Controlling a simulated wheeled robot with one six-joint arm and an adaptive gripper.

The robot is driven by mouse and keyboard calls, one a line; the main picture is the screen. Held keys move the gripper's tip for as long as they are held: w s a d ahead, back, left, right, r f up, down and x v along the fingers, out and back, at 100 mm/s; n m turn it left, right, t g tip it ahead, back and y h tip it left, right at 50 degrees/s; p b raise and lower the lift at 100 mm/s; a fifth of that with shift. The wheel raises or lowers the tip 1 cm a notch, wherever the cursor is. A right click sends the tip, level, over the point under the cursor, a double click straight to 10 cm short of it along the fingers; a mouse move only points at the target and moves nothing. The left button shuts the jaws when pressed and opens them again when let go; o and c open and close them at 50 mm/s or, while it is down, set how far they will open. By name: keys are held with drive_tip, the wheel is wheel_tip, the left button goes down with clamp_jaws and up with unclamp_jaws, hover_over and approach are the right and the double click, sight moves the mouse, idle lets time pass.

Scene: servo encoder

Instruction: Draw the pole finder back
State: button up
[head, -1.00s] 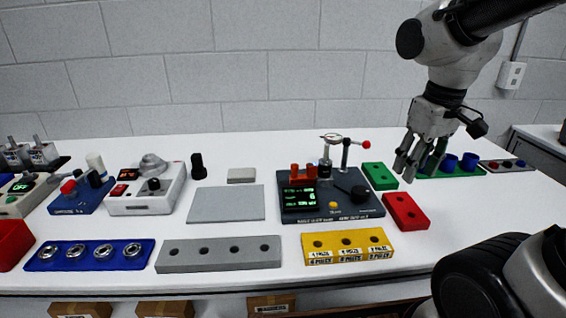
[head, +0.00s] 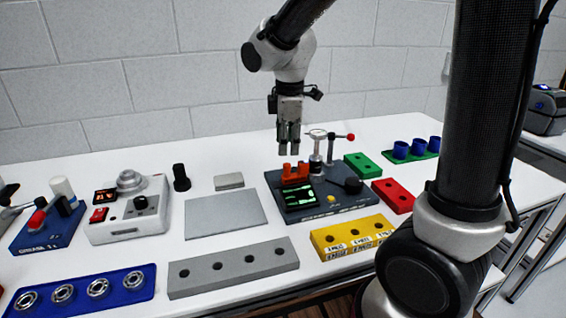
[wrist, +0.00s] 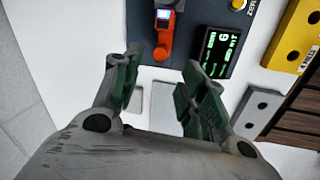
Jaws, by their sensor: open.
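The dark blue tester (head: 330,205) stands on the white table with a lit green screen (head: 300,195), a black knob and a yellow button. An orange-red part (head: 296,174) stands at its back left; I cannot tell for sure whether this is the pole finder. Behind it are a round dial and a lever with a red ball (head: 351,138). My gripper (head: 288,152) points down, open and empty, just above the orange-red part. In the wrist view, the orange-red part (wrist: 166,32) lies beyond the open fingers (wrist: 160,75), apart from them.
A green block (head: 362,166), a red block (head: 394,195) and a yellow block (head: 350,236) surround the tester on the right and front. A grey plate (head: 225,215) and a grey holed block (head: 233,268) lie to its left and front left.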

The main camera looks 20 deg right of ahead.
sight(287, 164)
drive_tip(key=f, duration=0.2)
drive_tip(key=w+f, duration=0.1)
drive_tip(key=f, duration=0.4)
drive_tip(key=shift+w+d+f, duration=0.15)
drive_tip(key=shift+d+f, duration=0.05)
drive_tip(key=shift+f, duration=0.05)
drive_tip(key=shift+c, duration=0.2)
clamp_jaws()
